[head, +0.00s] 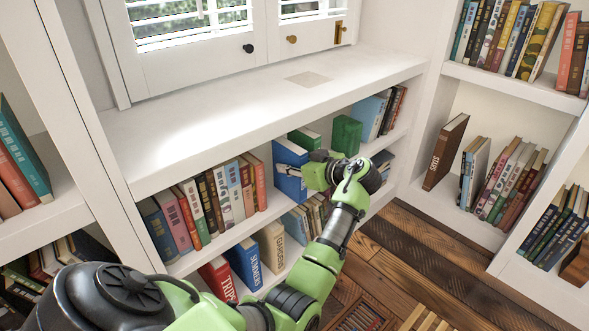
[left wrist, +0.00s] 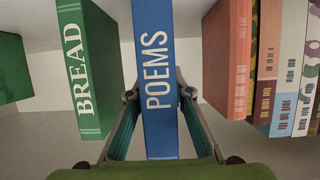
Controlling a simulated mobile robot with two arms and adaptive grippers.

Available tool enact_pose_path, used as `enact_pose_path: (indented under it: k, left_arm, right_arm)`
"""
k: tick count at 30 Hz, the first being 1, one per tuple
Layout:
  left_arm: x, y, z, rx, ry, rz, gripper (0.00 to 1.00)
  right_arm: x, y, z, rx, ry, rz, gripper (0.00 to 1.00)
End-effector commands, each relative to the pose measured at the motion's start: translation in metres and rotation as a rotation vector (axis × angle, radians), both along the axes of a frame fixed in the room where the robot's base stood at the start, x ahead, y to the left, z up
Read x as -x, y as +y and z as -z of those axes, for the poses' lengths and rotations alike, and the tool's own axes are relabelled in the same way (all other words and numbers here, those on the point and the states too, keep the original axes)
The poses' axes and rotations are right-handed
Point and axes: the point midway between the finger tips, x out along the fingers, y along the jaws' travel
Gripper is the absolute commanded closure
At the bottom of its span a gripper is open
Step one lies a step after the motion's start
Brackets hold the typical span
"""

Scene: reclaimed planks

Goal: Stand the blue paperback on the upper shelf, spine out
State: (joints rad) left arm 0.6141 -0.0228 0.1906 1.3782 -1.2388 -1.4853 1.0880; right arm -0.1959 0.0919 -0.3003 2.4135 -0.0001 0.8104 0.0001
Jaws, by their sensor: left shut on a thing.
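The blue paperback (head: 289,160) stands upright at the front of the upper shelf (head: 228,235) under the window bench, in the head view. Its spine, lettered POEMS, faces out in the left wrist view (left wrist: 157,60). My left gripper (head: 312,172) is shut on it, with one finger on each side near the spine; the left wrist view shows the fingers too (left wrist: 159,97). I cannot tell whether the book's lower edge rests on the shelf or how far it stands past the front edge. My right gripper is not in view.
A green BREAD book (left wrist: 83,70) stands beside the paperback with a gap. A row with a coral book (head: 256,180) stands on the other side. Another green book (head: 346,135) is farther right. The lower shelf holds a SUMMER book (head: 245,264). The bench top (head: 240,110) is clear.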

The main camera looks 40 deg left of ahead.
Motion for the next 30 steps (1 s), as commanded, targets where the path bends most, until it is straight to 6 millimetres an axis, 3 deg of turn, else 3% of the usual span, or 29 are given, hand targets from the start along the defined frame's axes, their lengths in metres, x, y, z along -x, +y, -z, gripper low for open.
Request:
enact_pose_path:
  k: [23,24,25,26,30]
  left_arm:
    - [-0.0005,0.0024,0.0039,-0.003,-0.002,0.001,1.00]
    - [-0.0005,0.0023,0.0031,-0.003,-0.002,0.001,0.72]
    - [-0.0005,0.0024,0.0030,-0.003,-0.002,0.001,0.64]
    - [-0.0005,0.0024,0.0031,-0.003,-0.002,0.001,0.60]
    - [-0.0004,0.0023,0.0035,-0.002,-0.001,0.001,0.60]
  right_arm:
    - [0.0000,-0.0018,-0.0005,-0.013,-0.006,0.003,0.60]
    - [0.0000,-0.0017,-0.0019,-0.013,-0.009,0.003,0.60]
    - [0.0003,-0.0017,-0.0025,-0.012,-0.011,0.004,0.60]
    - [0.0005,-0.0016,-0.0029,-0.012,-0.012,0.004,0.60]
    - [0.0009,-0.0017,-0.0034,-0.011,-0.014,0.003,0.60]
